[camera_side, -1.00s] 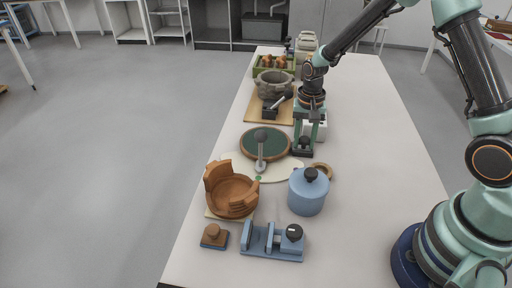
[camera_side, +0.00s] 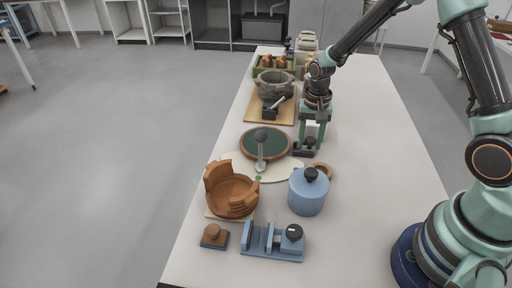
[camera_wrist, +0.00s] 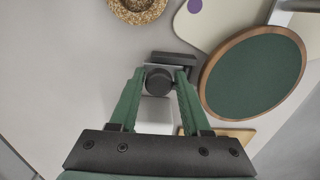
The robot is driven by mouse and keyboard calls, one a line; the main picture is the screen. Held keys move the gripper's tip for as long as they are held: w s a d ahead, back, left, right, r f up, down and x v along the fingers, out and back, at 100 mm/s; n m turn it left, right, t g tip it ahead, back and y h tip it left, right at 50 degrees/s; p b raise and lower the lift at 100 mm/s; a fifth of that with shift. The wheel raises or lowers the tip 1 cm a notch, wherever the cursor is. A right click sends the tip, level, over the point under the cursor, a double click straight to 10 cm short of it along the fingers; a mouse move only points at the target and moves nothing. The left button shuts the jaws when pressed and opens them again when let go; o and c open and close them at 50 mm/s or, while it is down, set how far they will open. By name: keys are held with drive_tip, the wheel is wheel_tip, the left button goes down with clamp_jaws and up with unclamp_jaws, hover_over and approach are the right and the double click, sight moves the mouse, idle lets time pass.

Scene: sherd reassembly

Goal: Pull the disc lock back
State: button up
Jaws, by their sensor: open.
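The disc (camera_side: 265,144) is round, green on top with a wooden rim; it also shows at right in the wrist view (camera_wrist: 256,75). Beside it is what looks like the disc lock, a dark block (camera_side: 302,149) with a round black knob (camera_wrist: 158,80). My gripper (camera_side: 311,147) is over the lock, pointing down. In the wrist view my gripper (camera_wrist: 160,72) is open, with one green finger on each side of the knob. I cannot tell whether either finger touches it. The fingers partly hide the lock in the side view.
A blue lidded pot (camera_side: 308,196) and a woven ring (camera_wrist: 138,6) are nearby. A partial brown bowl (camera_side: 231,192) and a blue vise (camera_side: 272,243) stand nearer the camera. The table's right side is clear.

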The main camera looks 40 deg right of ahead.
drive_tip(key=shift+s+r, duration=0.1)
drive_tip(key=shift+r, duration=2.6)
drive_tip(key=shift+r, duration=0.1)
drive_tip(key=s+a+r+n+t, duration=0.2)
drive_tip(key=s+r+n, duration=0.2)
drive_tip(key=r, duration=0.5)
drive_tip(key=s+a+r+n+t, duration=0.2)
drive_tip(key=s+r+n, duration=0.3)
drive_tip(key=s+r, duration=0.3)
drive_tip(key=shift+s+r+t, duration=0.3)
drive_tip(key=shift+r+t, duration=0.05)
drive_tip(key=shift+t, duration=0.45)
